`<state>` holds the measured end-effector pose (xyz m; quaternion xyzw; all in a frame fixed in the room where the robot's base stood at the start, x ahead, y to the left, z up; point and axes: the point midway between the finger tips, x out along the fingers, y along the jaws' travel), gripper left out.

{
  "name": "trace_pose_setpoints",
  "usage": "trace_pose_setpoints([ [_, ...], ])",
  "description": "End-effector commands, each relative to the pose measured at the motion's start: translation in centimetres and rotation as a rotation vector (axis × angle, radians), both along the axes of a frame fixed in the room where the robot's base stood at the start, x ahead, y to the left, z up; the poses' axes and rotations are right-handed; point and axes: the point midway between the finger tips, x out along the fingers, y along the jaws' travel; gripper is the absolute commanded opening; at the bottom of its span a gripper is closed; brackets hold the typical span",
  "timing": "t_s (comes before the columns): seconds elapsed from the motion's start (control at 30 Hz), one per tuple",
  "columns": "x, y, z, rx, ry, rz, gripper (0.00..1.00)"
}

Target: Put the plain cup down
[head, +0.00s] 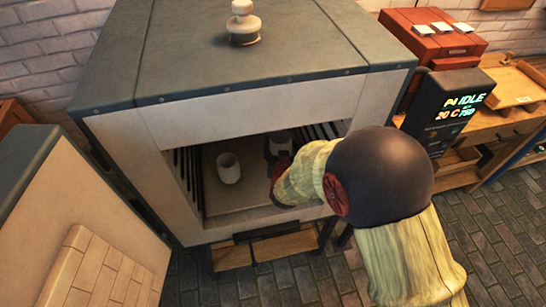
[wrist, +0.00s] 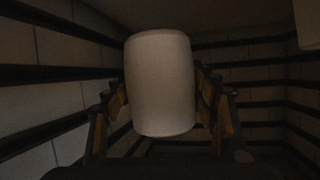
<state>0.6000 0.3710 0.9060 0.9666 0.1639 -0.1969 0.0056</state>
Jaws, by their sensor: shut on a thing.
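A plain white cup (wrist: 160,82) fills the middle of the wrist view, between the two fingers of my gripper (wrist: 165,100). My gripper is shut on it. My gripper (head: 277,160) is mostly hidden there by my arm. A second white cup (head: 228,168) stands upright on the pale kiln shelf (head: 240,200), left of my gripper. I cannot tell whether the held cup touches the shelf.
The kiln door (head: 85,225) stands open on the left. Dark slotted racks line the kiln's side walls (wrist: 50,75). A control display (head: 455,105) reads idle at right.

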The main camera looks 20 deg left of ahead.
Motion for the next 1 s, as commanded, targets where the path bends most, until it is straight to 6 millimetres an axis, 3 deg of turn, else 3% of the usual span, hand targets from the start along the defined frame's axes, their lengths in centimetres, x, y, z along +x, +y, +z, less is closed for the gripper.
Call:
trace_pose_setpoints([
  [0.1, 0.0, -0.1, -2.6, -0.001, 0.001, -0.001, 0.24],
  [0.5, 0.0, -0.1, -7.1, 0.0, 0.0, -0.001, 0.24],
  [0.93, 0.1, 0.0, -7.7, 0.002, -0.002, 0.0, 0.24],
  [0.97, 0.0, -0.1, -7.7, 0.001, 0.0, 0.0, 0.6],
  [1.0, 0.0, -0.1, -7.7, 0.001, 0.0, 0.0, 0.62],
])
